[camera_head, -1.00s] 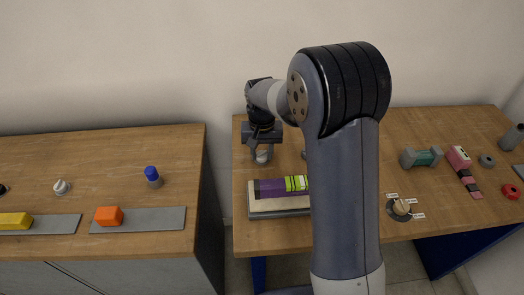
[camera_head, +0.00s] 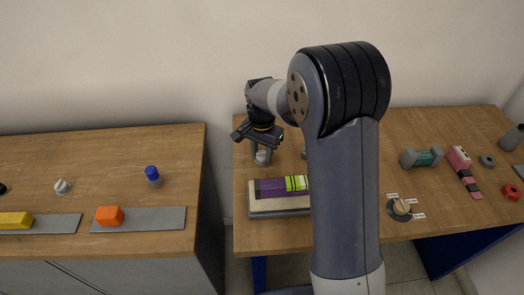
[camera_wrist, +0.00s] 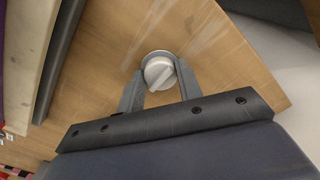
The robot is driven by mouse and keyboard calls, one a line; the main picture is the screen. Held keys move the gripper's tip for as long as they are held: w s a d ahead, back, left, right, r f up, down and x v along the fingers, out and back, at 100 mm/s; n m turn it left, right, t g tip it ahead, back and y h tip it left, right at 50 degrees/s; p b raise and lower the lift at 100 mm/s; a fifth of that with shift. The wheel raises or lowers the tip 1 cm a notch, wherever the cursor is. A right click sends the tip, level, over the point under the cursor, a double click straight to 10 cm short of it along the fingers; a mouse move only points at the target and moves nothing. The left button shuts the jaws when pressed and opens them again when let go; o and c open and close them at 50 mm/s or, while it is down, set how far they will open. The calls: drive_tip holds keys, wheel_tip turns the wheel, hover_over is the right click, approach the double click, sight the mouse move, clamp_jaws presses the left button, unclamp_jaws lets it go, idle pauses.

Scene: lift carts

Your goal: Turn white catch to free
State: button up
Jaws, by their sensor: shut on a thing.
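The white catch (camera_wrist: 159,72) is a round white knob with a raised ridge on a pale base, on the right-hand wooden table. In the head view the catch (camera_head: 261,158) shows near that table's left back part, under my gripper (camera_head: 262,153). In the wrist view my gripper (camera_wrist: 160,76) points down with one finger on each side of the knob, shut on it. The ridge runs slantwise between the fingers. A similar white knob (camera_head: 62,187) stands on the left-hand table, away from my gripper.
A pale block with a purple and green item (camera_head: 270,188) lies just in front of the catch. A labelled dial (camera_head: 401,207), a green-grey object (camera_head: 422,158) and a pink tool (camera_head: 460,160) are to the right. The left table holds an orange block (camera_head: 109,215) and blue-topped knob (camera_head: 153,176).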

sight(262, 153)
idle(0.3)
drive_tip(key=o, duration=1)
drive_tip(key=shift+r, duration=0.15)
wheel_tip(262, 153, up, 11)
drive_tip(key=shift+f, duration=0.2)
drive_tip(key=shift+f, duration=0.1)
wheel_tip(262, 153, down, 11)
drive_tip(key=shift+r, duration=0.15)
